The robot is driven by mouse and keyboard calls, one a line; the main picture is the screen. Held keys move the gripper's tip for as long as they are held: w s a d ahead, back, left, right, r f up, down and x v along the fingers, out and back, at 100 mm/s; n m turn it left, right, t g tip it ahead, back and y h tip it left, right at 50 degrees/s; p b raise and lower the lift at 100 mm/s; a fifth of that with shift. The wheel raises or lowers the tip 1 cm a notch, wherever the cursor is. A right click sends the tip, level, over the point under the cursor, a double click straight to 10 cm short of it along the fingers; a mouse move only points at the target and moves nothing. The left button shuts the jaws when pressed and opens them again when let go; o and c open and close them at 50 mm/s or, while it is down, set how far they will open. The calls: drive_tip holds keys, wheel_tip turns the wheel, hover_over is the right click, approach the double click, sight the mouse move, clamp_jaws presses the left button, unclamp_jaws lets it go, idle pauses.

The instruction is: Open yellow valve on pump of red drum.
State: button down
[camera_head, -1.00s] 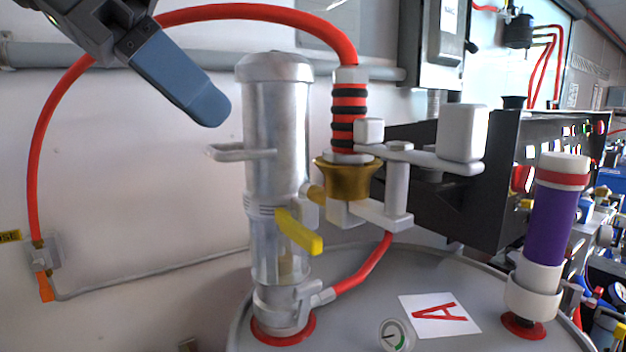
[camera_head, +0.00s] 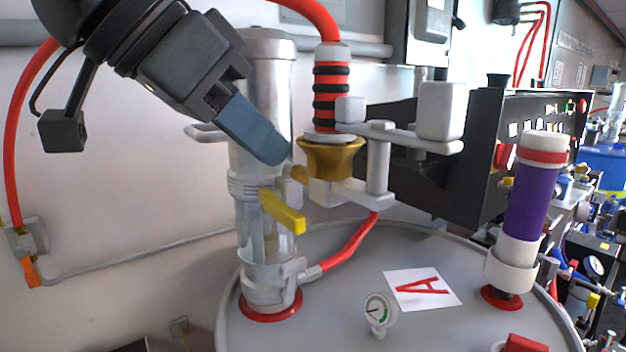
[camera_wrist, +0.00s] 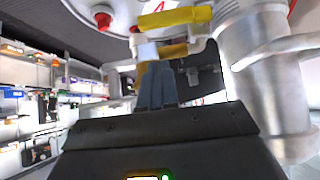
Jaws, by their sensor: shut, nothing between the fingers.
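The yellow valve (camera_head: 283,212) is a lever on the metal pump (camera_head: 262,200), which stands on the drum's grey lid (camera_head: 340,275). The lever slopes down to the right in the head view. My gripper (camera_head: 284,158) has its blue-grey fingers together, in front of the pump and a little above the lever. It appears apart from the lever. In the wrist view, the closed fingers (camera_wrist: 157,68) point toward the pump fittings. The yellow lever (camera_wrist: 175,18) lies across the top there, with the pump cylinder (camera_wrist: 262,75) to the right. The drum's side is hidden in the head view.
A brass fitting (camera_head: 330,157) with a red and black hose end and white lever arms stands right of the pump. A gauge (camera_head: 379,310), a paper marked A (camera_head: 424,288) and a purple cylinder (camera_head: 528,200) are on the lid. A dark panel box (camera_head: 480,150) stands behind.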

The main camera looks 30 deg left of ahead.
sight(270, 189)
drive_tip(key=shift+w+d+f, duration=0.1)
drive_tip(key=shift+w+f, duration=0.15)
drive_tip(key=shift+f, duration=1)
drive_tip(key=shift+w+d+f, duration=0.1)
drive_tip(key=shift+w+f, duration=0.1)
drive_tip(key=shift+f, duration=1)
